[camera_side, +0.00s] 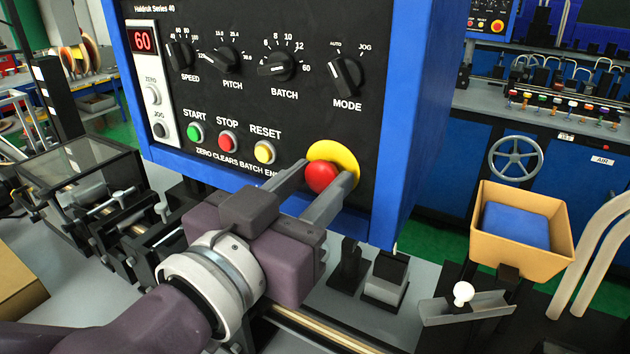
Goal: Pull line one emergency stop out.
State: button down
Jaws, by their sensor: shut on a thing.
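The emergency stop is a red mushroom button (321,177) on a yellow round plate (345,158), low on the right of the black control panel (215,100). My gripper (318,186) reaches up to it from below left. Its two grey fingers lie on either side of the red button and are shut on it. The fingers hide parts of the button's sides and of the yellow plate. I cannot tell whether the button is pressed in or out.
Green START (195,132), red STOP (228,142) and yellow RESET (265,152) buttons sit left of the gripper, with knobs above, including MODE (346,78). A tan bin (565,250) with a blue block stands at right. Machine parts lie below the panel.

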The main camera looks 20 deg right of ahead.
dwell(0.9)
jog(key=shift+s+a, duration=0.4)
jog(key=shift+a, duration=0.05)
jog(key=c, duration=0.9)
grip_release()
jog(key=v, duration=0.7)
jog(key=shift+s, duration=0.1)
